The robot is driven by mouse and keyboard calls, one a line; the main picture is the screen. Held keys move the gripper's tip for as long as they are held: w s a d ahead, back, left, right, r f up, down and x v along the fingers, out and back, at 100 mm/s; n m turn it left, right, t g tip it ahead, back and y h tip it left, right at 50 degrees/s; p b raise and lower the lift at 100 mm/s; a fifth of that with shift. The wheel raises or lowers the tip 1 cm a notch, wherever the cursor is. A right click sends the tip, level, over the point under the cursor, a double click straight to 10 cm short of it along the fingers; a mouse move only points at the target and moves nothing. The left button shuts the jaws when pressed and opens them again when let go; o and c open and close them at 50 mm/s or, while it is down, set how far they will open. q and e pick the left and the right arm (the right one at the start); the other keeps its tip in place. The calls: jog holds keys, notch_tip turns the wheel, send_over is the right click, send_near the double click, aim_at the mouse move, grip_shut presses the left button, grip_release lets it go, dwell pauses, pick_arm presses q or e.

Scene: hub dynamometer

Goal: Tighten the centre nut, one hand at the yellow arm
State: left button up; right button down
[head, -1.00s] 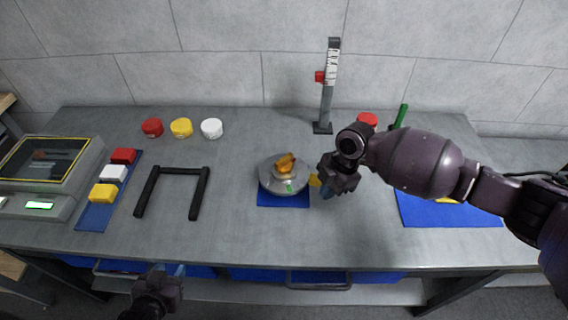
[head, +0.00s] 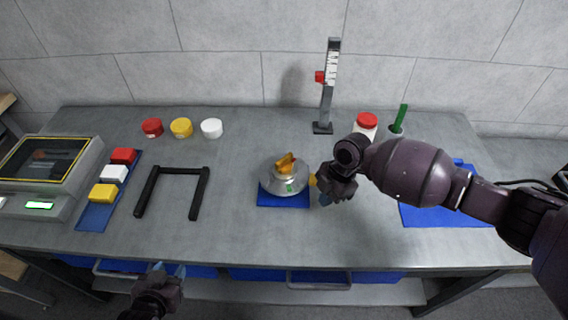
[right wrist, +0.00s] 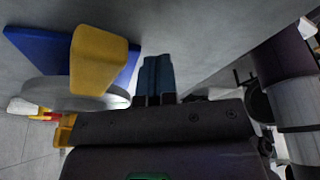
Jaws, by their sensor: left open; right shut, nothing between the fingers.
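The hub dynamometer, a round silver disc (head: 272,184), sits on a blue mat (head: 283,202) mid-table. My right gripper (head: 325,200) is just right of the yellow arm. Its blue fingers (right wrist: 156,76) are shut together with nothing between them, apart from the yellow arm. My left gripper (head: 168,270) is open and empty, low in front of the table edge.
A black U-shaped frame (head: 180,170) lies left of the disc. A blue strip with red, white and yellow blocks (head: 104,193) and a screen console (head: 45,170) are further left. Three round caps (head: 181,127), a gauge post (head: 326,100) and a red-lidded jar (head: 366,124) stand behind.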

jog(key=shift+f, duration=1.25)
jog(key=shift+r, duration=0.15)
jog(key=shift+r, duration=0.8)
jog(key=shift+w+d, duration=0.1)
jog(key=shift+w, duration=0.5)
jog(key=shift+s, duration=0.35)
pick_arm(q)
jog(key=shift+o, duration=0.4)
